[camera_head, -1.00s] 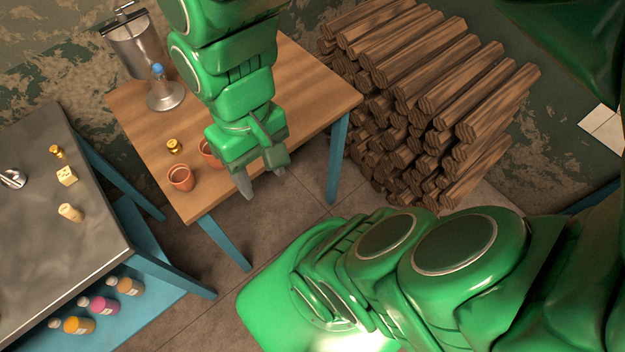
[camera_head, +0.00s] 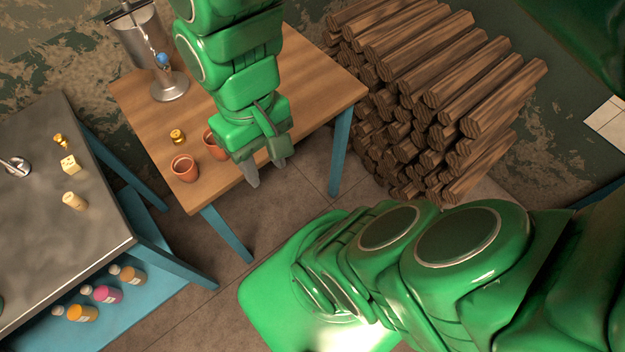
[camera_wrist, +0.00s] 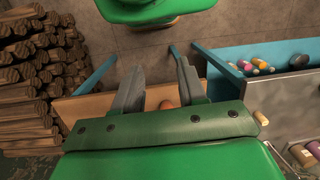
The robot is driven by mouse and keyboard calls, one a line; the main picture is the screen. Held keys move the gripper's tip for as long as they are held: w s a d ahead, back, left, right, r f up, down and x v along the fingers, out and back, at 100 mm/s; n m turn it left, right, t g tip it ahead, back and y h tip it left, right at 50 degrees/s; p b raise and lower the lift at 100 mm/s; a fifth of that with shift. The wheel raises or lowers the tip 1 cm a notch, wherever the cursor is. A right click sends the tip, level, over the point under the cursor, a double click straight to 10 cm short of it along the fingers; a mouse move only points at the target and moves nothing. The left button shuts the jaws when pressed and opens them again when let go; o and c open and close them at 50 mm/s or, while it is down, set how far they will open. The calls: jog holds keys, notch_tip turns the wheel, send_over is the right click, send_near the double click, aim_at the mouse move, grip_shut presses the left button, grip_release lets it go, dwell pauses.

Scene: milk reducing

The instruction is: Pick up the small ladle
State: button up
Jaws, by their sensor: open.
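My gripper (camera_head: 266,170) is open and empty, pointing down just past the front edge of the wooden table (camera_head: 310,90). In the wrist view its two grey fingers (camera_wrist: 157,65) are spread apart with nothing between them. I cannot pick out the small ladle for certain. A small shiny metal item (camera_head: 15,167) lies on the grey metal table (camera_head: 40,225) at the left edge of the head view, cut off by the frame. It may be the ladle, and my gripper is far to its right.
Two clay cups, one (camera_head: 185,168) clear and one (camera_head: 213,144) partly behind my gripper, stand with a brass piece (camera_head: 177,136) on the wooden table. A metal stand (camera_head: 169,87) and steel container (camera_head: 135,40) are behind. Bottles (camera_head: 82,313) sit on the blue shelf. Stacked logs (camera_head: 440,100) fill the right.

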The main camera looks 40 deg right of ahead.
jog(key=w+f+t+h, duration=0.1)
jog(key=w+f+t, duration=0.15)
jog(key=w, duration=0.85)
jog(key=w+f+t, duration=0.1)
jog(key=w+t, duration=0.2)
jog(key=w, duration=0.7)
jog(key=w+a+f+n+t+y, duration=0.1)
jog(key=w+a+f+n+t, duration=0.1)
jog(key=w+a, duration=0.5)
jog(key=w+a+f+n+t+y, duration=0.1)
jog(key=w+a+t, duration=0.2)
jog(key=w, duration=0.8)
jog(key=shift+w+a+f+n+t+y, duration=0.85)
jog(key=shift+w+a+y, duration=1.1)
jog(key=shift+a, duration=4)
jog(key=shift+w+a+f+n+t+y, duration=0.45)
jog(key=shift+w+a+f+n+y, duration=1.1)
jog(key=shift+a, duration=4.4)
jog(key=shift+w+a+f+n+t+y, duration=0.6)
jog(key=shift+w+a+y, duration=1.7)
jog(key=shift+a, duration=3.65)
jog(key=shift+w+r, duration=0.1)
grip_shut()
